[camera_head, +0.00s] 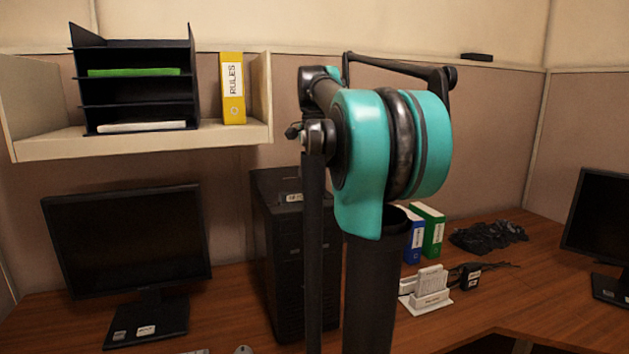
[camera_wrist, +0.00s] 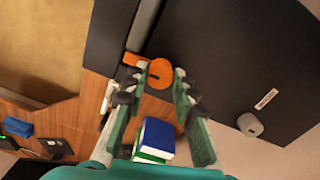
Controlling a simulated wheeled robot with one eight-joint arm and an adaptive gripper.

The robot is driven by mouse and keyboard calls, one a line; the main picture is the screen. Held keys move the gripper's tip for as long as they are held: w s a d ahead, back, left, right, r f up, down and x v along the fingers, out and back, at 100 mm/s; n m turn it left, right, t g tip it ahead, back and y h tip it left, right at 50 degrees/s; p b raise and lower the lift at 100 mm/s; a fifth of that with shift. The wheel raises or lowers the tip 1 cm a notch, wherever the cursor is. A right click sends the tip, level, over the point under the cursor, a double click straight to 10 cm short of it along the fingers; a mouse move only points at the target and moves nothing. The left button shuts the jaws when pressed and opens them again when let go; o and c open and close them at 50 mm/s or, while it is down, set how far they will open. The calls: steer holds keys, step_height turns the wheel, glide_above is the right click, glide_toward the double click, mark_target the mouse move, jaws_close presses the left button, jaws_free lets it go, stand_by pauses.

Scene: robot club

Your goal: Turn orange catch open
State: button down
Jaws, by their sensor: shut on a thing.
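The orange catch (camera_wrist: 160,74) shows in the wrist view, a round orange disc with a short arm reaching to the upper left. It sits at the edge of a dark panel (camera_wrist: 215,45). My gripper (camera_wrist: 156,80) has its green and grey fingers on either side of the catch and is shut on it. The fingertips partly cover the catch, so the exact contact is hard to see. The head view shows neither the catch nor my gripper; my teal and black arm fills its middle.
A grey round knob (camera_wrist: 250,124) and a pale label sit on the dark panel's side. Blue and green binders (camera_wrist: 155,140) appear between my fingers; their distance is unclear. In the head view, a monitor (camera_head: 130,245), black computer tower (camera_head: 280,250) and letter holder (camera_head: 428,290) stand on the desk.

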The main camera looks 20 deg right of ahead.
steer(key=n, duration=0.8)
steer(key=shift+n, duration=0.3)
steer(key=n, duration=0.4)
steer(key=shift+n, duration=0.3)
steer(key=n, duration=0.4)
steer(key=shift+n, duration=0.3)
steer(key=c, duration=1.2)
jaws_free()
